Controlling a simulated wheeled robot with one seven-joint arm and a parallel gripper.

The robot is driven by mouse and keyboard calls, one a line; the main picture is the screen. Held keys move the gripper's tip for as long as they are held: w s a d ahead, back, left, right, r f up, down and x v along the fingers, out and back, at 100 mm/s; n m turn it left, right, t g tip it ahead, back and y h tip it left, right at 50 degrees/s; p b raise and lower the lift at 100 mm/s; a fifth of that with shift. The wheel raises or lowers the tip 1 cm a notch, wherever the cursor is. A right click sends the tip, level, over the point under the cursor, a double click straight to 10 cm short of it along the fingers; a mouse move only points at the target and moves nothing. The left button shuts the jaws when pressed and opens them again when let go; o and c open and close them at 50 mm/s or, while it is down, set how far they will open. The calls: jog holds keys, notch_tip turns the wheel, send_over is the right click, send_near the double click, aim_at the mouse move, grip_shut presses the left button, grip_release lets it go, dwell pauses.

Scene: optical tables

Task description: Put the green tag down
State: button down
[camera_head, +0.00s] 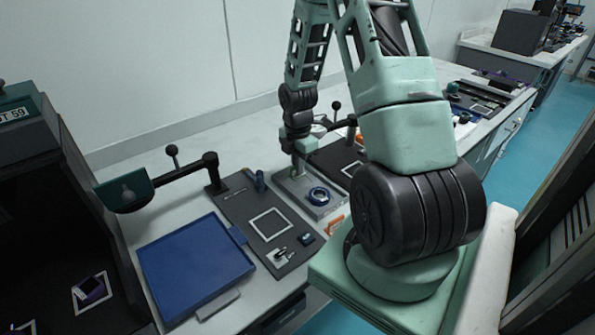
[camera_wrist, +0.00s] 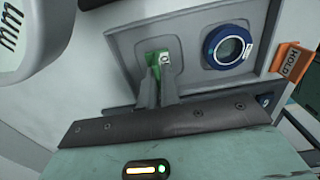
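My gripper (camera_wrist: 160,74) reaches down over the left part of a grey tray (camera_wrist: 125,50). Its two fingers are close together on the green tag (camera_wrist: 153,60), which shows at and between the fingertips. A small light piece with a hole shows beside the tag at the right fingertip. The fingers hide part of the tag, and I cannot tell whether it touches the tray floor. In the head view my gripper (camera_head: 297,172) is small, at the back left of the same tray (camera_head: 327,208).
A blue ring-shaped part (camera_wrist: 228,47) lies in the tray, right of my gripper. An orange HOLD sign (camera_wrist: 292,62) stands by the tray's right edge. In the head view, a dark mat (camera_head: 240,208) with a white square and a blue panel (camera_head: 195,265) lie to the left.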

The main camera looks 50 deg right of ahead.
jog(key=shift+f, duration=1.15)
jog(key=shift+f, duration=0.15)
jog(key=c, duration=1.6)
grip_release()
